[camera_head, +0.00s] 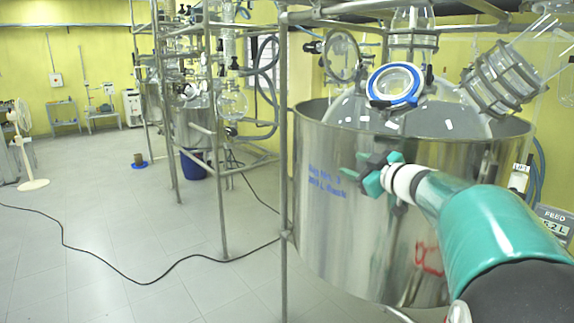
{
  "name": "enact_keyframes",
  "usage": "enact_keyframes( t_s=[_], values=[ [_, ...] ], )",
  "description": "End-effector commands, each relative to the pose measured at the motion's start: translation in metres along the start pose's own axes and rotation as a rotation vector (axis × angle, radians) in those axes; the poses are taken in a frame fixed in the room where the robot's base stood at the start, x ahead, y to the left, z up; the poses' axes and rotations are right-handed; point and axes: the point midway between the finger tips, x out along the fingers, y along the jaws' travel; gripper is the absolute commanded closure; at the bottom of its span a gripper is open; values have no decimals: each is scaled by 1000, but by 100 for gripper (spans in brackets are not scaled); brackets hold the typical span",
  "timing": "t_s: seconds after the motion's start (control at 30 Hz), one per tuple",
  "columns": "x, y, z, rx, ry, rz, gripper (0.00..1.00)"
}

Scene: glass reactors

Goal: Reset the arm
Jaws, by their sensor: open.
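My arm reaches in from the lower right, with teal, white and black sections. My gripper (379,171), with teal fingers, is open and shows no object between its fingers. It is in front of the upper wall of a large steel vessel (330,235), below the vessel's rim. The gap between the fingers and the wall is hard to judge. The arm hides part of the vessel's right side.
A glass reactor with a blue-ringed port (394,86) sits in the vessel. Metal frame posts (284,200) stand left of it. A black cable (140,283) crosses the floor. A white fan (25,140) stands far left. Open tiled floor (110,230) lies at left.

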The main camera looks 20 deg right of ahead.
Motion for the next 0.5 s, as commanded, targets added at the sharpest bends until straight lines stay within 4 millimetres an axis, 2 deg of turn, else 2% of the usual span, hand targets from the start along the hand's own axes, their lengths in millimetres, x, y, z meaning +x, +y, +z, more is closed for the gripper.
enact_keyframes(
  t_s=[0.13,0.27,0.4,0.5],
  values=[
    [0,-2,-6,-2,-3,23,54],
    [-1,-9,-26,11,-26,131,54],
    [-18,-29,-43,72,-117,296,54],
    [-40,-54,-40,144,-222,378,54]
  ],
)
